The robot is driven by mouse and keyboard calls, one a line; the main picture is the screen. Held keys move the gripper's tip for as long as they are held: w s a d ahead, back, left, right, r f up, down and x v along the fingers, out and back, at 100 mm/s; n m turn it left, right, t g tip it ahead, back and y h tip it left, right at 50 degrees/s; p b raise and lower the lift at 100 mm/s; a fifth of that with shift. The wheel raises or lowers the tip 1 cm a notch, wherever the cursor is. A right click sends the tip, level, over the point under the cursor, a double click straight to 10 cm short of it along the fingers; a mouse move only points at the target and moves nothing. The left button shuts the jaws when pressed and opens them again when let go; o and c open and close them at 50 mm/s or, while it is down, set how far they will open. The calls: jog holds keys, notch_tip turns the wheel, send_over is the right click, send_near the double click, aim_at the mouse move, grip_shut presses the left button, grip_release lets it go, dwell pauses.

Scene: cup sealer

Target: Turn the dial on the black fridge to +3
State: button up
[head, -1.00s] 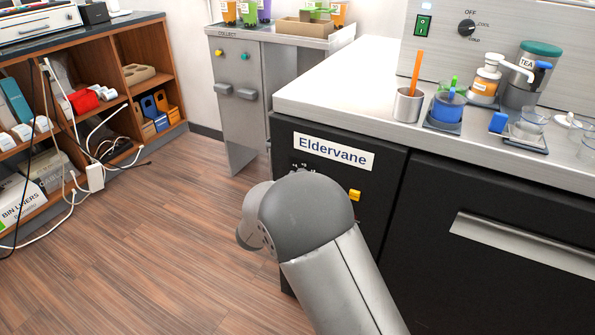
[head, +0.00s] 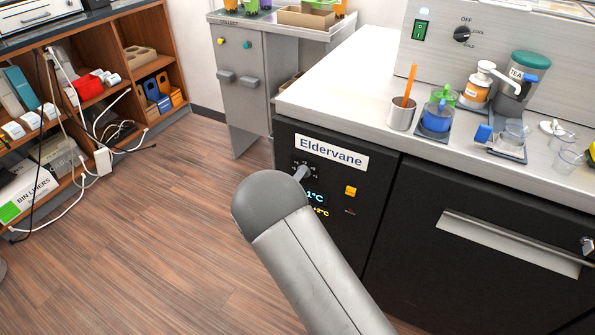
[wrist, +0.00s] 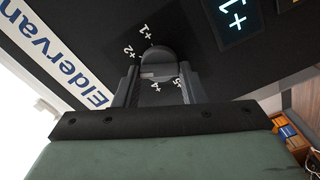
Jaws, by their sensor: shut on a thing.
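The black fridge (head: 345,225) stands under the counter with an Eldervane label (head: 331,152). Its dial (wrist: 157,56) is a dark round knob in the middle of the wrist view. My gripper (wrist: 158,72) is shut on the dial, with one finger on each side. The printed marks +1, +2, +4 and +5 show around the dial; +3 is not visible there. The lit display (wrist: 236,20) reads +1 in the wrist view. In the head view the display (head: 315,198) shows 1°C, with a smaller yellow +2°C below it.
A yellow button (head: 350,191) sits right of the display. A second dark door with a long handle (head: 510,243) is to the right. Cups and a tea canister (head: 522,82) stand on the counter. Open floor lies left of the fridge.

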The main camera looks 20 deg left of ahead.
jog(key=n+p, duration=0.2)
jog(key=n, duration=0.2)
jog(key=shift+f+n, duration=0.15)
jog(key=shift+n, duration=0.25)
dwell(0.4)
jog(key=o, duration=1)
jog(key=shift+s, duration=0.1)
jog(key=s+a, duration=0.3)
jog(key=s, duration=1.4)
